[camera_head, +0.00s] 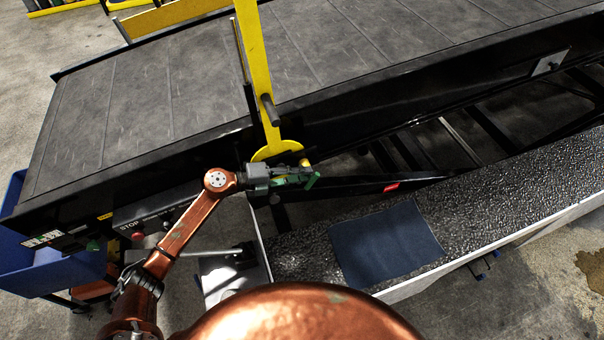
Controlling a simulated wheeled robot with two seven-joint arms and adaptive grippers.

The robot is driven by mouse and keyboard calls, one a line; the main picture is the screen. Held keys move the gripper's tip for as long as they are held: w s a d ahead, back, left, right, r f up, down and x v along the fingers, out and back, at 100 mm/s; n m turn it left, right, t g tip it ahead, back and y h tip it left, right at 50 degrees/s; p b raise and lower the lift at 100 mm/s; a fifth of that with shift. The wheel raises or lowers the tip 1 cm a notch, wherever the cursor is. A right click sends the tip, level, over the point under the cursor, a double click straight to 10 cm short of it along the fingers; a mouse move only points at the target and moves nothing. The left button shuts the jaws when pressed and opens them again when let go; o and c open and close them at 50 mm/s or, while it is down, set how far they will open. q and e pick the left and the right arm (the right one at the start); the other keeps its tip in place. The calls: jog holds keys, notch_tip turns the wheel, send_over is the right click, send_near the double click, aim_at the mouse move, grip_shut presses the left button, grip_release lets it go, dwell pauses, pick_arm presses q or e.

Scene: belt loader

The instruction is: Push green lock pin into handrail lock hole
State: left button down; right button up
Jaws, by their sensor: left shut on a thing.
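The yellow handrail (256,62) stands upright at the near side of the belt, with a rounded yellow plate at its foot (262,154). My left gripper (300,178) is at the handrail's foot, just below and to the right of that plate. The lock hole is hidden behind the gripper, and I cannot tell how far the pin is in. My right gripper is not in view.
The dark conveyor belt (165,95) fills the back. A rough metal step (480,200) with a blue mat (385,244) on it lies at the right front. A blue bin (60,272) stands at the left, near a control panel with a red button (138,236).

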pick_arm(q)
jog(key=shift+a+r, duration=0.1)
dwell(0.7)
dwell(0.3)
jog(key=shift+s, duration=0.1)
dwell(0.9)
dwell(0.3)
jog(key=shift+p, duration=0.35)
jog(key=shift+f, duration=0.2)
dwell(0.3)
jog(key=shift+r+p, duration=0.2)
jog(key=shift+p, duration=0.1)
dwell(0.5)
jog(key=shift+w+r, duration=0.15)
jog(key=shift+w, duration=0.05)
dwell(0.8)
